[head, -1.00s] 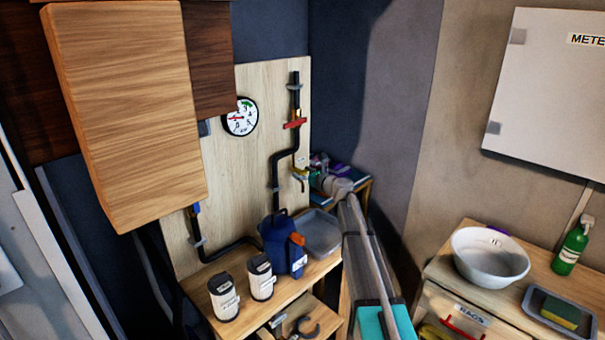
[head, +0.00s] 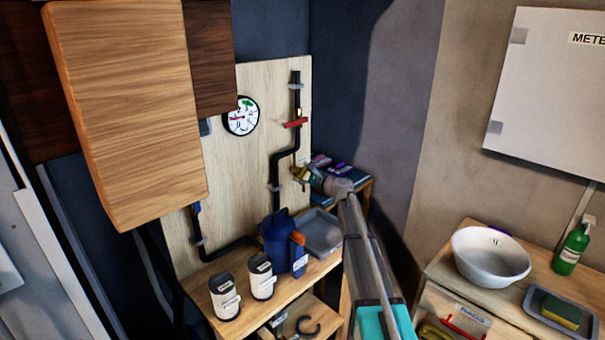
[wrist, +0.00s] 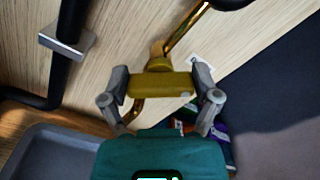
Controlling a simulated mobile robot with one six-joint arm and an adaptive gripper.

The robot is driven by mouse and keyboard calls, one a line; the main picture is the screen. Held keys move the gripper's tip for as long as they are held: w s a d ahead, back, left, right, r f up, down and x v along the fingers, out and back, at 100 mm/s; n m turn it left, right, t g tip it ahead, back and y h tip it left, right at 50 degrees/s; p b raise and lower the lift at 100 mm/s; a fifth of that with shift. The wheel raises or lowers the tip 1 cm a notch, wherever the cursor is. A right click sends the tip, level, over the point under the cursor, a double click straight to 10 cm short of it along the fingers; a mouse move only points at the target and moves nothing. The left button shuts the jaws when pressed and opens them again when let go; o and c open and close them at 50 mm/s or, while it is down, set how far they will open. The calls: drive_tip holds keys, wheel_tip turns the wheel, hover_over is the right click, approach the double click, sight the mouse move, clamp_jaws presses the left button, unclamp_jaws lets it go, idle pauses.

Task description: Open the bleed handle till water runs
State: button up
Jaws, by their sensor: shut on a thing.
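The yellow bleed handle (wrist: 160,86) lies between the two grey fingers of my gripper (wrist: 161,90) in the wrist view, one finger at each end. The handle sits on a brass fitting at the end of a brass pipe (wrist: 187,32) on the wooden board. In the head view my gripper (head: 306,178) is at the lower right of the board, largely covering the handle. A brass spout curves down behind the handle, partly hidden by the gripper. I cannot make out running water. A grey tray (head: 320,232) stands on the bench below.
Above, the black pipe (head: 275,165) carries a red lever (head: 295,123). A round gauge (head: 241,117) is on the board.

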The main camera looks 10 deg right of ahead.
drive_tip(key=shift+n, duration=1.4)
drive_tip(key=o, duration=1)
drive_tip(key=shift+c, duration=0.2)
drive_tip(key=shift+s, duration=0.15)
drive_tip(key=v, duration=1.1)
drive_tip(key=shift+s+d, duration=0.25)
drive_tip(key=shift+s, duration=0.05)
